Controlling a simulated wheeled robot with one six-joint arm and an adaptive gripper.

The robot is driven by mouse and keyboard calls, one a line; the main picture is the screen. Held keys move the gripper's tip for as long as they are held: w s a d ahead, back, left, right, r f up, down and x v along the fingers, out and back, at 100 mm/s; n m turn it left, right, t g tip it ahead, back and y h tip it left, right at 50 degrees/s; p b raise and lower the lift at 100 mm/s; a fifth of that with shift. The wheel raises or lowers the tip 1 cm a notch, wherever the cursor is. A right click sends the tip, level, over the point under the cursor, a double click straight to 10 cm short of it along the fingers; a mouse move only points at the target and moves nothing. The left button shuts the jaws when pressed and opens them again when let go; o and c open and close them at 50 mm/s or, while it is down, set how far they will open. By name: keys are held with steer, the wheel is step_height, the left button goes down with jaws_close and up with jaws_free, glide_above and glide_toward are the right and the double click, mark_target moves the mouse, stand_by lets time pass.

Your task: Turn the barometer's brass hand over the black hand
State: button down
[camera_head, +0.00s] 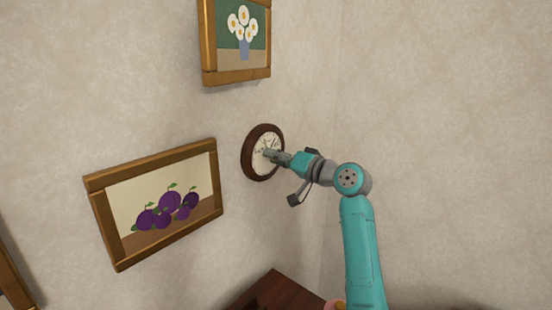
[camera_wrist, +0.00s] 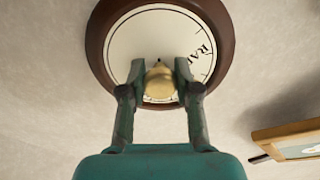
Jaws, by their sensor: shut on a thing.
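The barometer (camera_head: 262,140) is a round dial with a dark brown rim and a cream face, hung on the wall. In the wrist view its face (camera_wrist: 150,45) shows printed black letters along the right side. My gripper (camera_head: 272,155) is at the middle of the dial. In the wrist view my gripper (camera_wrist: 160,82) is shut on a brass knob (camera_wrist: 160,80), with one finger on each side of it. The brass hand and the black hand cannot be told apart; the knob and fingers cover the centre. Thin dark marks show near the dial's top right in the head view.
A framed picture of plums (camera_head: 160,205) hangs left of the barometer, and a framed flower picture (camera_head: 238,42) hangs above it. A dark wooden top (camera_head: 272,294) is below. The wall (camera_head: 450,120) to the right is bare.

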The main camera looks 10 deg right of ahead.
steer(key=m, duration=0.6)
steer(key=shift+m, duration=0.3)
steer(key=m, duration=0.5)
steer(key=shift+m, duration=0.3)
steer(key=c, duration=0.8)
jaws_free()
steer(key=shift+d, duration=0.1)
steer(key=v, duration=1.2)
